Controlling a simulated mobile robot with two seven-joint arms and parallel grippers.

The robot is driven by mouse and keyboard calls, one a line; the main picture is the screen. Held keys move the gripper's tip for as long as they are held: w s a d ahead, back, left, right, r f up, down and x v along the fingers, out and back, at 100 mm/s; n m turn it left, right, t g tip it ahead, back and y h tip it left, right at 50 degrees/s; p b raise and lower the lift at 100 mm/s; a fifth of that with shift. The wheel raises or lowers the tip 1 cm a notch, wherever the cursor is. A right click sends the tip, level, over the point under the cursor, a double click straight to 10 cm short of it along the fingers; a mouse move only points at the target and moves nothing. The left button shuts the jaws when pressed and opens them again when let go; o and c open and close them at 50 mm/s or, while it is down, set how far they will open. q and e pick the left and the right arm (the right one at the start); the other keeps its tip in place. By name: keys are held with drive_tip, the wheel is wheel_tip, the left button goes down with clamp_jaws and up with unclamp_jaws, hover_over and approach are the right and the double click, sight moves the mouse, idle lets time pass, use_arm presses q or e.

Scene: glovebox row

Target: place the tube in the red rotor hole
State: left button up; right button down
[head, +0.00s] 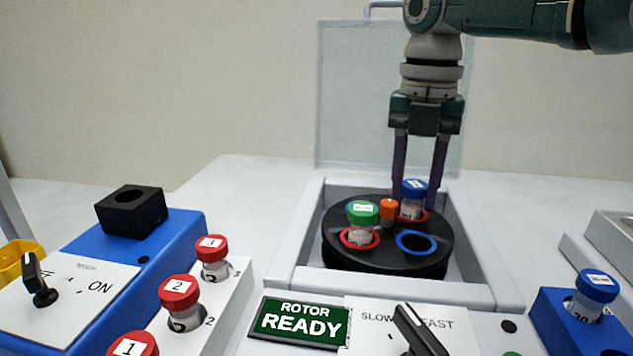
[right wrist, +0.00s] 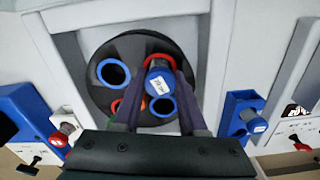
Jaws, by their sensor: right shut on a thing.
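My right gripper (head: 420,203) reaches down from above, shut on a blue-capped tube (head: 413,197). Its fingers (right wrist: 166,88) stand on either side of the blue cap in the right wrist view. The tube is upright at the back right red-ringed hole (head: 426,215) of the black rotor (head: 386,262); its lower end appears inside the ring, and its depth is hidden. A green-capped tube (head: 362,220) stands in the front left red-ringed hole. A blue-ringed hole (head: 416,243) is empty; another empty blue-ringed hole (right wrist: 113,72) shows in the right wrist view. My left gripper is not visible.
An orange knob (head: 389,211) rises at the rotor's centre, close to the held tube. The clear lid (head: 350,100) stands open behind. Red-capped tubes (head: 180,292) stand in a white rack at left. Another blue-capped tube (head: 595,290) stands in a blue block at right.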

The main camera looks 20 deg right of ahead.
drive_tip(key=shift+f, duration=0.25)
drive_tip(key=shift+c, duration=2.3)
unclamp_jaws()
drive_tip(key=shift+r, duration=0.1)
drive_tip(key=shift+r, duration=0.25)
wheel_tip(320, 180, up, 12)
drive_tip(key=p, duration=0.1)
